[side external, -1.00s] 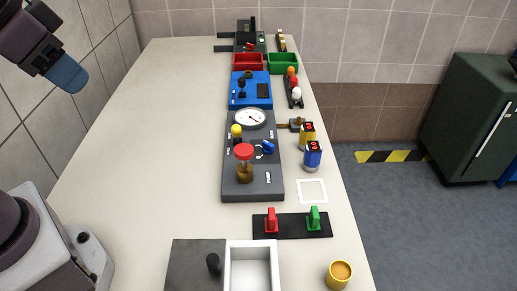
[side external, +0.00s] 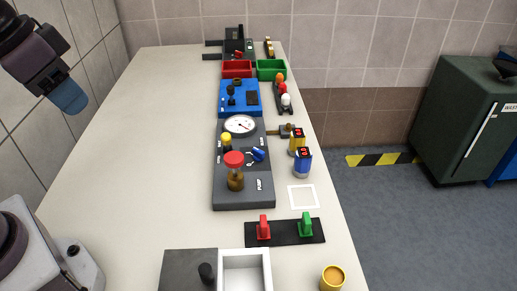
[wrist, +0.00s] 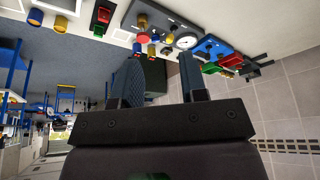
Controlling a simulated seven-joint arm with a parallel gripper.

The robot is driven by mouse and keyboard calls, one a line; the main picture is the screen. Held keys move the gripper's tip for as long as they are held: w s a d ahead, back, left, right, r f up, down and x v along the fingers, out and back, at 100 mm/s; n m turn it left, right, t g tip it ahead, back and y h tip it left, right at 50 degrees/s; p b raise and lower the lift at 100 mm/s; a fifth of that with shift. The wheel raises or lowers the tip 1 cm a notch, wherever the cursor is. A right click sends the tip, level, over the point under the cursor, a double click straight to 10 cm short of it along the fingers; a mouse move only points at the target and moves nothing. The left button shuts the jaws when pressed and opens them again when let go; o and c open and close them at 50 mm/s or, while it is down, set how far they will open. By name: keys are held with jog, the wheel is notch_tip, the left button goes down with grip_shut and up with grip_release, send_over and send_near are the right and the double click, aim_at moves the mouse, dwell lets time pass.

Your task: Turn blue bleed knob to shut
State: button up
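The blue bleed knob (side external: 258,155) sits on the dark grey panel (side external: 243,193), right of the yellow knob (side external: 226,141) and behind the red-capped brown post (side external: 234,170). Its handle lies at a slant; I cannot tell whether that is open or shut. A round white gauge (side external: 240,125) is behind it. My gripper (side external: 68,97) hangs at the upper left, well away from the panel. In the wrist view, its two fingers (wrist: 160,70) stand apart with nothing between them.
Yellow (side external: 297,142) and blue (side external: 302,163) canisters stand right of the panel. A blue panel (side external: 239,108) and red (side external: 237,68) and green (side external: 270,70) bins are behind. A black strip (side external: 284,234) with two handles is in front. The table's left side is clear.

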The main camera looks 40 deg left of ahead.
jog(key=w+d+f+m+g, duration=0.2)
jog(key=w+f+m+g, duration=0.15)
jog(key=w, duration=1.05)
jog(key=m, duration=1.5)
send_near(258, 150)
jog(key=shift+n+g, duration=0.25)
jog(key=shift+g, duration=0.1)
jog(key=f, duration=0.9)
jog(key=shift+w+f, duration=0.2)
jog(key=shift+w, duration=0.15)
grip_shut()
